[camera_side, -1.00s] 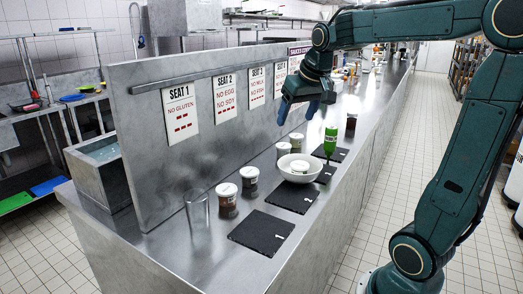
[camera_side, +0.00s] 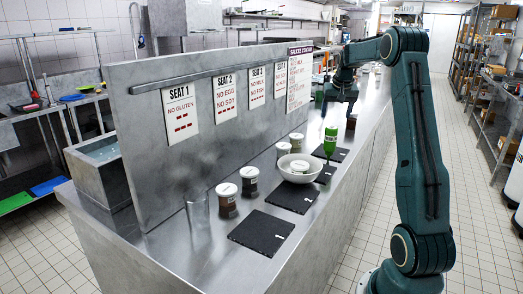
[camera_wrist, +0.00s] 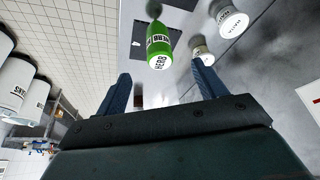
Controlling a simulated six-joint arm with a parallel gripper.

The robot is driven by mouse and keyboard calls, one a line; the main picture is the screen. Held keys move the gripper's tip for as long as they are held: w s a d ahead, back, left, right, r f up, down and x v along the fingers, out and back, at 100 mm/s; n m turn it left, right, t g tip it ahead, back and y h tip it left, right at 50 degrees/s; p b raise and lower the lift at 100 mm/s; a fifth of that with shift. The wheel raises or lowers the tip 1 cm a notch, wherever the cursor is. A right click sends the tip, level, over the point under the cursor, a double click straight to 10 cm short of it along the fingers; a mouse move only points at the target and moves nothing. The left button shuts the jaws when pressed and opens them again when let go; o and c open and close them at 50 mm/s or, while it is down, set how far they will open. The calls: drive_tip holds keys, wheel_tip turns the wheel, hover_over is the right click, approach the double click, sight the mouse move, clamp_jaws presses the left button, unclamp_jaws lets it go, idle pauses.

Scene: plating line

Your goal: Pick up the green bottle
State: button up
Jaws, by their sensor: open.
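The green bottle (camera_side: 330,140) is at the far side of the white bowl, its narrow dark end pointing down towards the counter. In the wrist view the green bottle (camera_wrist: 159,48) shows a white HERB label and lies beyond the fingertips, between their directions. My gripper (camera_side: 338,104) is farther along the counter than the bottle, above the steel top. In the wrist view my gripper (camera_wrist: 163,82) has its two blue fingers wide apart with nothing between them.
Lidded jars (camera_side: 249,182), a clear glass (camera_side: 197,215) and dark mats (camera_side: 262,232) line the counter. A steel partition with seat signs (camera_side: 181,113) rises along the left.

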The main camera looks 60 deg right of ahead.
sight(333, 129)
drive_tip(key=shift+s+d+f, duration=0.1)
drive_tip(key=shift+d+f, duration=0.05)
drive_tip(key=shift+d, duration=0.05)
drive_tip(key=x, duration=0.8)
drive_tip(key=shift+f, duration=0.1)
drive_tip(key=shift+d+f, duration=0.1)
drive_tip(key=shift+f, duration=0.1)
drive_tip(key=shift+x, duration=2.55)
drive_tip(key=shift+d, duration=0.15)
drive_tip(key=shift+c, duration=0.2)
drive_tip(key=c, duration=0.8)
